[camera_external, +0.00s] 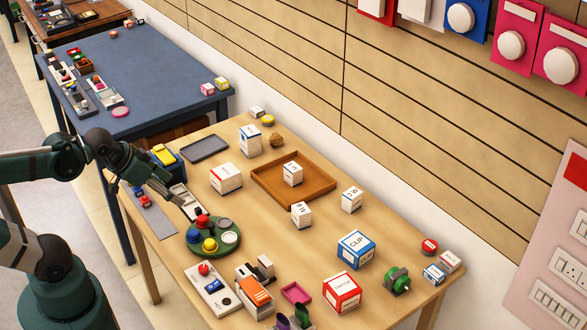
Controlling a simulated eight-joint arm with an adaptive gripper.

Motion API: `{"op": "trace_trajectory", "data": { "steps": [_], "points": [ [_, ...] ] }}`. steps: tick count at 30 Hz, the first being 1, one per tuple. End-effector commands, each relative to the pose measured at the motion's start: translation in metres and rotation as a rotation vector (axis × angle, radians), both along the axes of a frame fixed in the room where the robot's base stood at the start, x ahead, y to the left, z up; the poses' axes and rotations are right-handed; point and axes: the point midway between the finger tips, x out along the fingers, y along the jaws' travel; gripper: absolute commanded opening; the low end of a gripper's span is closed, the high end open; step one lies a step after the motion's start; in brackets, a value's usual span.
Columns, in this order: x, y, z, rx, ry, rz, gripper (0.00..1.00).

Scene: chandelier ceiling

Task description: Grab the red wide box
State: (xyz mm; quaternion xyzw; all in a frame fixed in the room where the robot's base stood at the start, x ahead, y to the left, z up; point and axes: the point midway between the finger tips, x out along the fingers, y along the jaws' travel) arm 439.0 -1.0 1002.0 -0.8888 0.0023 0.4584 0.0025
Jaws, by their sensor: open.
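Two boxes with red show. One is a white box with a red band (226,178), fairly wide, standing left of the wooden tray. The other is a red box with white label faces (341,292), near the front of the table. I cannot tell for certain which one is called wide. My gripper (190,205) reaches in from the left, over the table's left side near the round green tray. It is open and apart from both boxes; its fingers are small and partly unclear here, and I see nothing held.
A round green tray (229,246) with coloured knobs lies below my gripper. A wooden tray (263,191) holds a white cube. A blue-and-white box (356,250), a button panel (214,290) and an orange-topped device (256,291) crowd the front. Some bare tabletop shows around the middle.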

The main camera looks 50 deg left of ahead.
Motion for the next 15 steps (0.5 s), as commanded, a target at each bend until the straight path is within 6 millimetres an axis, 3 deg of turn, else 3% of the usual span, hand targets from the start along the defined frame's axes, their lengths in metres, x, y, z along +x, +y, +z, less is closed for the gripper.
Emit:
{"op": "trace_trajectory", "data": {
  "steps": [8, 15],
  "points": [
    [0.018, -0.013, 0.015, 0.021, 0.023, -0.066, 0.63],
    [0.046, -0.036, 0.033, 0.057, 0.061, -0.177, 0.63]
  ]
}}
